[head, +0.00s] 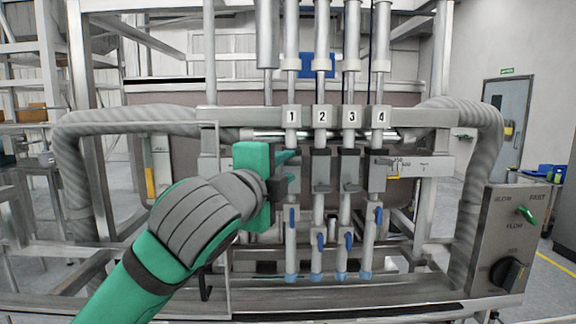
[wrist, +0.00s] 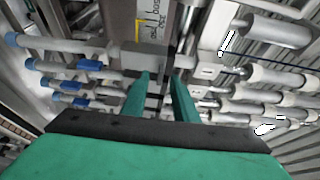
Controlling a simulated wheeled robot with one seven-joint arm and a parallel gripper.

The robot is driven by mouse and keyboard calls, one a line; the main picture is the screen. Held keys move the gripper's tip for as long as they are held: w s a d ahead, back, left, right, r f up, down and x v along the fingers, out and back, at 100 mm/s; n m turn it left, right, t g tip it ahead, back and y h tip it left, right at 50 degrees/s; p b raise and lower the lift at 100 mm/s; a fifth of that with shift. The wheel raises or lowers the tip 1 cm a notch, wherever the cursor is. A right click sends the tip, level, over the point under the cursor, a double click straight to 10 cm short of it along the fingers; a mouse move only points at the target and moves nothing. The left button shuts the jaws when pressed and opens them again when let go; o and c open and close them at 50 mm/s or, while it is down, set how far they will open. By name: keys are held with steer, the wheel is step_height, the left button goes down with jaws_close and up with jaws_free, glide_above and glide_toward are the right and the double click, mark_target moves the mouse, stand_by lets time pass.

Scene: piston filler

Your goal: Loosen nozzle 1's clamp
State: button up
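Nozzle 1's clamp (head: 294,168) is a dark grey block on the leftmost tube, below the plate marked 1 (head: 291,115). My gripper (head: 286,167) comes in from the left in the head view and partly hides this clamp. In the wrist view the fingers (wrist: 163,82) also stand apart, with a dark part of the clamps beyond the gap. I cannot tell whether the fingers touch the clamp or its knob.
Similar clamps for nozzle 2 (head: 322,170), nozzle 3 (head: 349,168) and nozzle 4 (head: 378,171) stand close on the right. Blue-handled valves (head: 320,242) sit below. A ribbed hose (head: 125,120) arches on the left. A control box (head: 500,240) stands at the right.

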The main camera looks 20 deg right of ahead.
mark_target(292, 163)
steer(key=shift+x, duration=1.25)
steer(key=shift+c, duration=0.7)
jaws_close()
